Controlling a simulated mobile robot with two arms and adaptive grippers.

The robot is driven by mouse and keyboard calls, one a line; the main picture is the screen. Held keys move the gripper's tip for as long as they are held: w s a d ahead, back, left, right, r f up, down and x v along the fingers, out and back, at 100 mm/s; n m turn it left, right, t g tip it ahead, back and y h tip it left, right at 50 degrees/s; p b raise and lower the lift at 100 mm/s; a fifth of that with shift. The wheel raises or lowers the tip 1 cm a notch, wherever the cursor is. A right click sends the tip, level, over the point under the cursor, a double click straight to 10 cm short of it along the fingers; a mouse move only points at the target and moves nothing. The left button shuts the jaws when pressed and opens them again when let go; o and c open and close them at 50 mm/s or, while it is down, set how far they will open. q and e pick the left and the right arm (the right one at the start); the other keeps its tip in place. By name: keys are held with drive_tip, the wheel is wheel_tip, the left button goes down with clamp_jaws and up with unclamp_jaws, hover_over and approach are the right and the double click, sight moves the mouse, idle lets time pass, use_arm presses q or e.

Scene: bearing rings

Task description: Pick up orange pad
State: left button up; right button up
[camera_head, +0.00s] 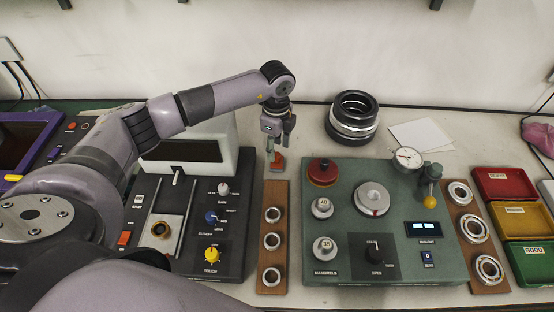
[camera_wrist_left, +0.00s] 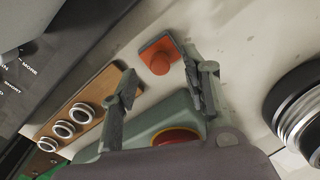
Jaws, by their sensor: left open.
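The orange pad (camera_head: 278,163) lies on the pale worktop between the dark console and the green machine, just past the far end of a wooden ring board. In the left wrist view the pad (camera_wrist_left: 159,57) shows as an orange-red square with a round knob on top. My left gripper (camera_head: 273,155) is above the pad and partly covers it in the head view. In the wrist view my left gripper (camera_wrist_left: 158,85) has its fingers apart, with the pad beyond the tips and nothing between them. The gap between fingers and pad is hard to judge. My right gripper is not in view.
A wooden board (camera_head: 271,261) with rings lies in front of the pad. The green machine (camera_head: 384,262) is to the right, the dark console (camera_head: 217,188) to the left. Stacked black and silver rings (camera_head: 353,116) stand behind. Coloured bins (camera_head: 505,184) are at far right.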

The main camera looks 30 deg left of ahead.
sight(277, 154)
use_arm(q)
drive_tip(key=shift+f+p, duration=0.4)
drive_tip(key=shift+f, duration=1.6)
drive_tip(key=shift+c, duration=0.5)
clamp_jaws()
